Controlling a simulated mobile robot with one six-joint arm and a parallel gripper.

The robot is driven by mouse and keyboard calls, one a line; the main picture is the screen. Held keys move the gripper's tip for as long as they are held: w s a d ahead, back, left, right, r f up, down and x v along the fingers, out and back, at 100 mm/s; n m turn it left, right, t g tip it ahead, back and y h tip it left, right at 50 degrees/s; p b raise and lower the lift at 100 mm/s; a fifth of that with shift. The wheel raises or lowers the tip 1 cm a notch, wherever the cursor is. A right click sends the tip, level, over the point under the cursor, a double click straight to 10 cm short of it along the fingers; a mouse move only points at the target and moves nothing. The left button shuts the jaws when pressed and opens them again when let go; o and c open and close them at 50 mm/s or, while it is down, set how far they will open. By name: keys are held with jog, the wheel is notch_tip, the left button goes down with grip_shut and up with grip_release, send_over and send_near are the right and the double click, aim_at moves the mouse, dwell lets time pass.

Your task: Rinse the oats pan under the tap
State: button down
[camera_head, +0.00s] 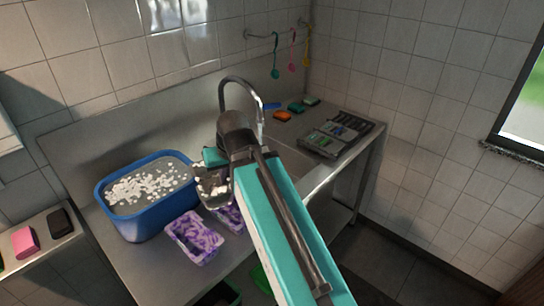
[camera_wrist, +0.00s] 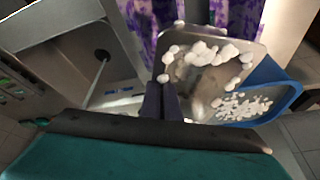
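A metal pan (camera_wrist: 205,80) with white lumps in it and along its rim is in the wrist view. My gripper (camera_wrist: 163,100) is shut on its near edge or handle. In the head view the pan (camera_head: 212,186) is in the air left of my arm, above the counter, and partly hidden. The sink (camera_wrist: 75,45) with its dark drain is left of the pan in the wrist view. A thin pale line, perhaps water, runs near the drain. The curved tap (camera_head: 243,84) stands behind my arm in the head view. The pan is beside the sink, not under the tap.
A blue tub (camera_head: 138,227) with many white lumps stands left on the counter. Two purple-patterned trays, one (camera_head: 193,238) clear and one partly hidden, are in front. Sponges (camera_head: 282,116) and a cutlery tray (camera_head: 318,142) lie right of the sink.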

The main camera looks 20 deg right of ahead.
aim_at(226, 204)
jog(key=shift+s+a+f+b, duration=0.15)
jog(key=shift+s+b, duration=0.35)
jog(key=shift+b, duration=1.2)
jog(key=shift+s+a+r+b, duration=0.15)
jog(key=shift+s+b, duration=0.3)
jog(key=shift+b, duration=1.2)
jog(key=shift+s+a+r, duration=0.3)
jog(key=shift+s+r, duration=0.35)
jog(key=shift+s, duration=0.15)
jog(key=shift+s+a+r+b, duration=0.3)
jog(key=shift+s+r+b, duration=0.25)
jog(key=shift+s+b, duration=0.2)
jog(key=shift+s+a+r+b, duration=0.3)
jog(key=shift+s+r+b, duration=0.15)
jog(key=shift+s+r, duration=0.4)
jog(key=shift+f, duration=0.15)
